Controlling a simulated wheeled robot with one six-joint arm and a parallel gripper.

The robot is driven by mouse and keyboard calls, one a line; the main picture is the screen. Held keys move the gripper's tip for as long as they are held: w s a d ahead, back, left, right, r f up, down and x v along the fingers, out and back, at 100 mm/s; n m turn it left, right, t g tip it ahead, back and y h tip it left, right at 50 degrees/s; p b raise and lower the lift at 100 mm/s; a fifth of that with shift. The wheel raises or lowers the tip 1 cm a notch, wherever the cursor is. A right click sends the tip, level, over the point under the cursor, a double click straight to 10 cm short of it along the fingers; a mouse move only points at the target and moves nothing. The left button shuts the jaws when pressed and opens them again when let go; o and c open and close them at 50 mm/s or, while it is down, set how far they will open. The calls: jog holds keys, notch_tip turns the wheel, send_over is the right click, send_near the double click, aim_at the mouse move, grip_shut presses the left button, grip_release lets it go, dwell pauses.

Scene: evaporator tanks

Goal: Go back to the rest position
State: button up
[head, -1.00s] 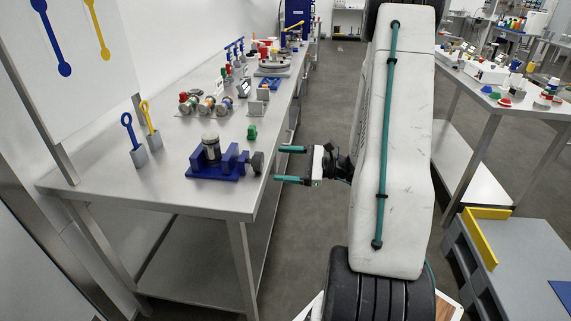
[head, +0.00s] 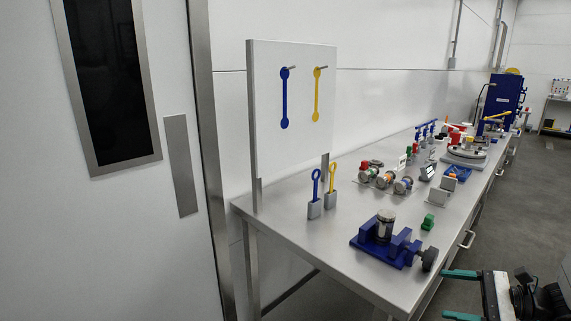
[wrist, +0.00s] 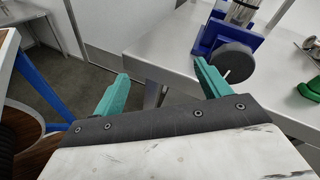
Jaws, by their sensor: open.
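My gripper (head: 461,295) is at the lower right of the head view, just off the front edge of the steel table (head: 345,272). Its two teal fingers are apart with nothing between them. In the wrist view my gripper (wrist: 160,88) also shows open and empty, its right finger near the table edge. A blue vise (head: 375,247) with a dark round knob sits on the table near that edge, apart from my gripper. A metal cylinder (head: 385,226) stands upright in the vise.
A small green object (head: 428,222) lies behind the vise. Blue and yellow ring-topped tools stand in grey blocks (head: 314,209). A white board (head: 293,120) carries two hanging tools. Several valves and fittings line the table. Open floor (head: 510,215) lies right of the table.

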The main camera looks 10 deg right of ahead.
jog(key=s+a+r+n+g+h, duration=0.7)
jog(key=s+a+r+n+h, duration=0.6)
jog(key=n, duration=0.7)
jog(key=s+a+r, duration=0.2)
jog(key=a+r, duration=0.1)
jog(key=r, duration=0.1)
jog(key=shift+s, duration=0.4)
